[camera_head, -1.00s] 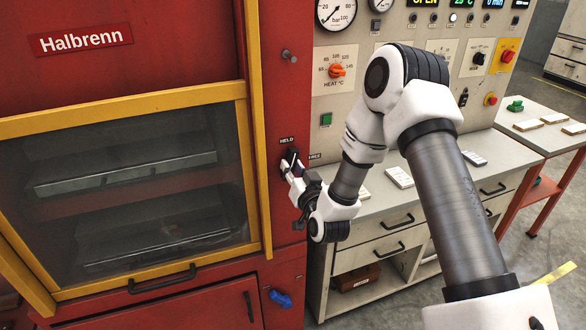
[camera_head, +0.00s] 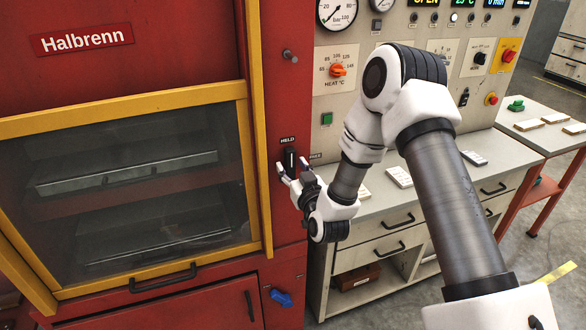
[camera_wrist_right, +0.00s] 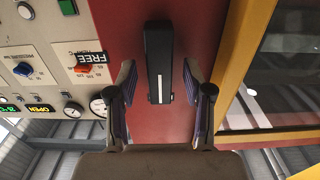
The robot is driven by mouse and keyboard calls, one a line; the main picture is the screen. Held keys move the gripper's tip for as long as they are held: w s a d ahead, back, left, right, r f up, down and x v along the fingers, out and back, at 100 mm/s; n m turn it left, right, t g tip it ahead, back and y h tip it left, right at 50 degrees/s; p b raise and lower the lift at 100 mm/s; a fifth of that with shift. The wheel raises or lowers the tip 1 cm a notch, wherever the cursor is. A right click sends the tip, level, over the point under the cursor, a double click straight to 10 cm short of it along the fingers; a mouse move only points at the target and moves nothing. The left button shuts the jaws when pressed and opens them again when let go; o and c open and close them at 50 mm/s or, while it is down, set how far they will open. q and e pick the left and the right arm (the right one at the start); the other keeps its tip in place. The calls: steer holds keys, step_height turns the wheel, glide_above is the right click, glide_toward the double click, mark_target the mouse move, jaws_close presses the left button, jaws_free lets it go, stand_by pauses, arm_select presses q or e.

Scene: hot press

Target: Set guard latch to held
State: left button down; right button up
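The guard latch (camera_head: 290,159) is a black bar handle on the red press frame, under the HELD label (camera_head: 287,141). It stands upright, its upper end toward that label. In the right wrist view, which is turned over, the latch (camera_wrist_right: 158,50) carries a white line at its near end. My right gripper (camera_head: 292,173) is at the latch's lower part, fingers spread. In the right wrist view its fingers (camera_wrist_right: 160,85) stand on either side of the latch with gaps. The FREE label (camera_wrist_right: 90,58) is at the left there and partly hidden in the head view. My left gripper is not in view.
The yellow-framed guard window (camera_head: 247,180) is left of the latch. A control panel (camera_head: 395,60) with gauges and knobs stands right, above a grey worktop (camera_head: 370,205) with drawers. A metal peg (camera_head: 290,56) juts out above the latch. A blue handle (camera_head: 281,298) is below.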

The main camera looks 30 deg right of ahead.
steer(key=shift+s, duration=0.1)
steer(key=v, duration=1.1)
steer(key=shift+s, duration=0.4)
steer(key=shift+f, duration=0.1)
steer(key=s+a+f+n+g+y, duration=0.1)
steer(key=s+a+f+g+y, duration=0.15)
steer(key=f, duration=0.45)
steer(key=s+a+f+n+g+y, duration=0.1)
steer(key=s+a+f+n+g, duration=0.2)
steer(key=f, duration=0.5)
steer(key=s+a+f+g+y, duration=0.1)
steer(key=s+a+f+g, duration=0.2)
steer(key=f, duration=0.4)
steer(key=s+a+f+m+g, duration=0.1)
steer(key=s+f+g, duration=0.3)
steer(key=s, duration=0.4)
steer(key=s+a+f+g, duration=0.1)
steer(key=s+f+g, duration=0.3)
steer(key=s, duration=0.4)
steer(key=shift+a+f+m+g, duration=0.2)
steer(key=shift+m+g, duration=0.2)
steer(key=shift+g, duration=0.05)
